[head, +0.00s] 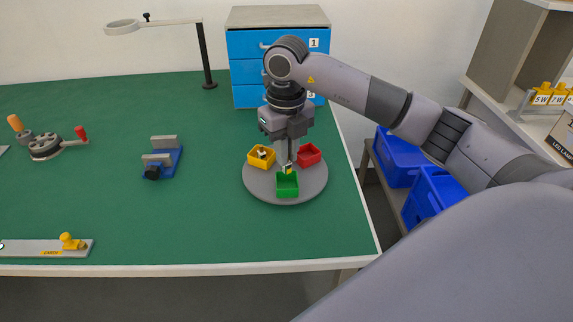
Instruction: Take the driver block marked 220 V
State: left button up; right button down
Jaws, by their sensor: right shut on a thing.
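My right gripper (288,164) points straight down over the round grey turntable (260,193). It is shut on a small block (287,169), pale and yellowish, just at the back of the green bin (287,186). The block is mostly hidden by the fingers and too small for me to read any marking. I cannot tell whether it is clear of the bin. A yellow bin (254,162) at the left holds something small and whitish. A red bin (311,153) sits behind right, partly hidden by the gripper. My left gripper is out of view.
A blue drawer cabinet (247,72) stands behind the gripper, close to my arm. A lamp (205,55), a blue vise (165,158) and a crank device (45,147) stand to the left. Blue crates (400,160) are at the right. The green table's middle is clear.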

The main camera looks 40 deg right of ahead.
notch_tip(320, 180, up, 20)
jog(key=p, duration=0.6)
jog(key=shift+f+p, duration=0.2)
jog(key=shift+p, duration=0.1)
